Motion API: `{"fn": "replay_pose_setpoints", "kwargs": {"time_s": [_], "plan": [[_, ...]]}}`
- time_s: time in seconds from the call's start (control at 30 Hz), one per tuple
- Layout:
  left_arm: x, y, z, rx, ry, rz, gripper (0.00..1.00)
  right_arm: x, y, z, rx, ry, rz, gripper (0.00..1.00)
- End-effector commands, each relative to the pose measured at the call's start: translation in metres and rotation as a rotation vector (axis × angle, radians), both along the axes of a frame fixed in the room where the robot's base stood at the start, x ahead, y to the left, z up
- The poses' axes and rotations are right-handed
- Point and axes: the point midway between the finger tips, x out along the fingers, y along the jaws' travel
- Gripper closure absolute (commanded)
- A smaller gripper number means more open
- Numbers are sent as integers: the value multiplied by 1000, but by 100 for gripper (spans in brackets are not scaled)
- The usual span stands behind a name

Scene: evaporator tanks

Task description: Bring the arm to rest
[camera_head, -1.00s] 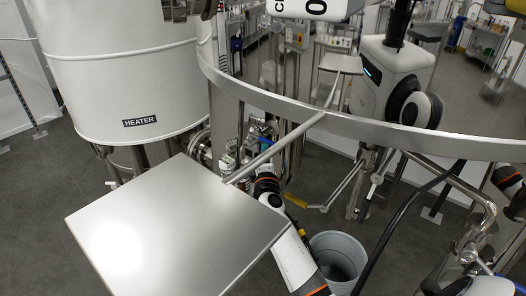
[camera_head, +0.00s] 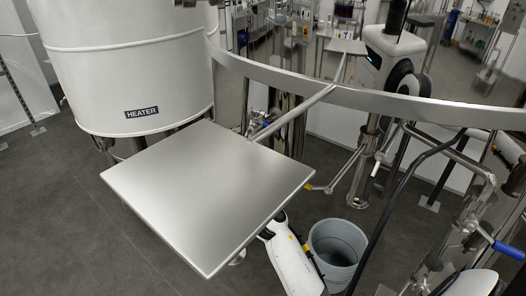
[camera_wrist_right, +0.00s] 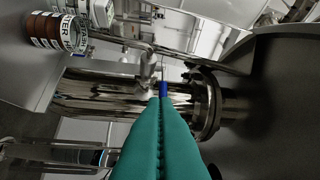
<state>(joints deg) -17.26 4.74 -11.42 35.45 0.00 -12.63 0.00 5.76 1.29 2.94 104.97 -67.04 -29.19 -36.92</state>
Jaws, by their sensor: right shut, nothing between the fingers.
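In the right wrist view, my right gripper (camera_wrist_right: 160,102) shows two teal fingers pressed together with nothing between them. Its tips point towards shiny steel pipework (camera_wrist_right: 120,95) and a small blue part (camera_wrist_right: 163,90); whether they touch cannot be told. In the head view, a white arm link of mine (camera_head: 290,262) shows below the flat steel plate (camera_head: 205,195); no gripper fingers show there. My left gripper is not seen in either view.
A white tank labelled HEATER (camera_head: 140,70) stands at left. A grey bin (camera_head: 338,245) stands on the floor near my arm. Pipes and a blue-handled valve (camera_head: 508,249) are at right. Floor at lower left is clear.

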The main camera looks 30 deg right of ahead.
Motion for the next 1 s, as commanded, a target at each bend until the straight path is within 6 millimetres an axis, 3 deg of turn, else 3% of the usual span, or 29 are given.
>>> {"fn": "replay_pose_setpoints", "kwargs": {"time_s": [0.1, 0.3, 0.53, 0.63, 0.77, 0.87, 1.0], "plan": [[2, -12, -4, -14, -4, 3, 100, -18, 9, -5, 3, 1, 2, 100], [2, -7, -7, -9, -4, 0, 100, -35, 17, -6, 1, 1, 1, 100], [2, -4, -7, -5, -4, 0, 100, -38, 19, -8, 4, 3, 3, 100], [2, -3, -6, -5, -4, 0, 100, -34, 23, -26, 37, 30, 26, 100], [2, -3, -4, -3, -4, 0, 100, -27, 38, -91, 159, 128, 92, 100], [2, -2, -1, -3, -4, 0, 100, -32, 54, -164, 308, 236, 143, 100], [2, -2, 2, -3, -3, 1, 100, -60, 77, -267, 537, 387, 170, 100]]}}
